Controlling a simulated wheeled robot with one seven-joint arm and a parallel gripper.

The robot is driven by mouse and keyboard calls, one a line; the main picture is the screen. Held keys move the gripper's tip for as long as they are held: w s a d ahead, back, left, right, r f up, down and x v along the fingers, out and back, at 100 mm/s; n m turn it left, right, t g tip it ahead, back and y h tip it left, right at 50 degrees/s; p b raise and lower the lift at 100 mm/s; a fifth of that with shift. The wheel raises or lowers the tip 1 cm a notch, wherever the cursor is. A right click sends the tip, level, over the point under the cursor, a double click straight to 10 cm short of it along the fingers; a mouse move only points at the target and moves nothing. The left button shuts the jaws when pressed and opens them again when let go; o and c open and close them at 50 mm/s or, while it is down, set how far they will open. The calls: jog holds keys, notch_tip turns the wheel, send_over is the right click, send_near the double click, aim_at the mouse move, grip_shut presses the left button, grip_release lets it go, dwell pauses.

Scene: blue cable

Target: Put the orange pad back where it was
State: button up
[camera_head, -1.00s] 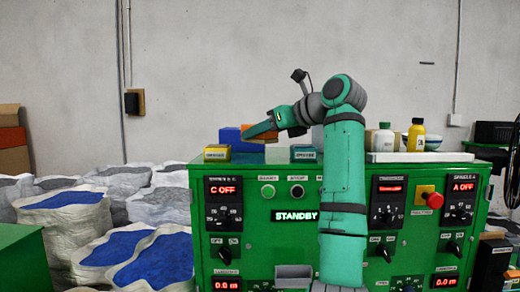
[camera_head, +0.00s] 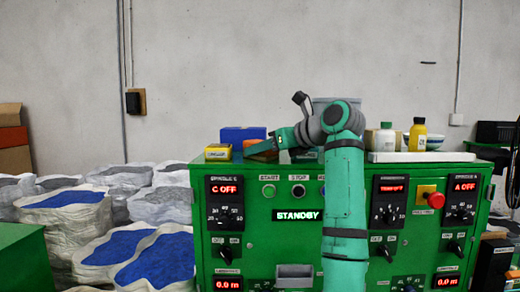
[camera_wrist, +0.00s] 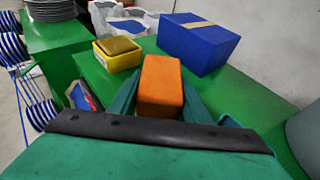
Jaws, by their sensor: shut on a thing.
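The orange pad (camera_wrist: 161,82) is a block held between the two green fingers of my gripper (camera_wrist: 160,98) in the wrist view. In the head view my gripper (camera_head: 263,147) is low over the left part of the green machine top, just right of a yellow tray (camera_head: 218,152). The yellow tray (camera_wrist: 121,60) holds an olive-yellow pad (camera_wrist: 118,46) in the wrist view. A teal tray (camera_head: 305,155) is right of my gripper, partly hidden by my arm. I cannot tell whether the orange pad touches the machine top.
A blue box (camera_head: 243,135) with a tan strip stands behind my gripper; it also shows in the wrist view (camera_wrist: 198,44). A white bottle (camera_head: 384,137), a yellow bottle (camera_head: 418,134) and a bowl (camera_head: 434,142) stand at the right. The control panel fills the machine's front.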

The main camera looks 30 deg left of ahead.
jog(key=shift+a+f, duration=0.1)
jog(key=shift+f, duration=0.7)
jog(key=o, duration=1.1)
jog(key=shift+w+f, duration=0.1)
jog(key=shift+r, duration=0.3)
jog(key=r+v, duration=0.1)
jog(key=v, duration=1.1)
jog(key=shift+r, duration=0.35)
